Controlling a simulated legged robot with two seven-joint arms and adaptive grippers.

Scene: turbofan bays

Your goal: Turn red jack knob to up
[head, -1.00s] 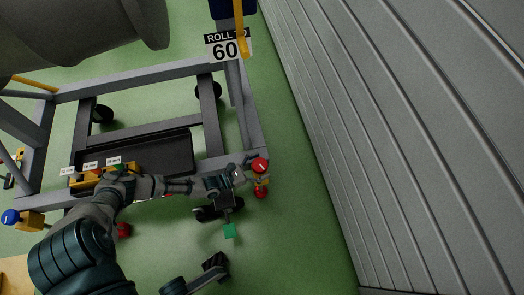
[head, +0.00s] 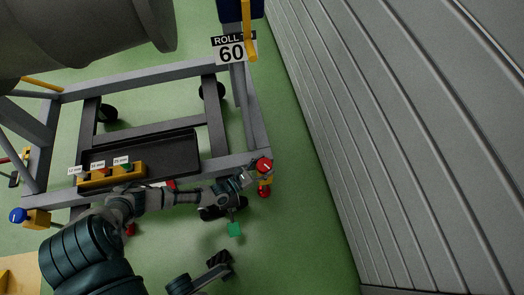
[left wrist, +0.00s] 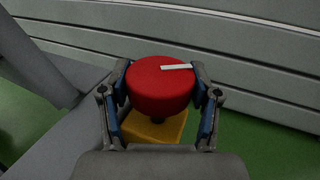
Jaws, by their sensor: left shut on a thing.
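The red jack knob (head: 264,165) is a round red cap with a white line on its top face. It sits on a yellow block at the right corner of the grey frame, and also shows large in the left wrist view (left wrist: 158,90). There the white line runs from near the centre to the right, nearly level. My left gripper (head: 252,177) is at the knob from its left side. In the left wrist view its two fingers stand on either side of the knob, shut on it.
The grey wheeled frame (head: 140,80) carries a "ROLL 60" sign (head: 231,50) and a black tray (head: 165,155). A blue knob (head: 18,216) is at its left corner. A ribbed grey wall (head: 390,130) stands to the right, with green floor between.

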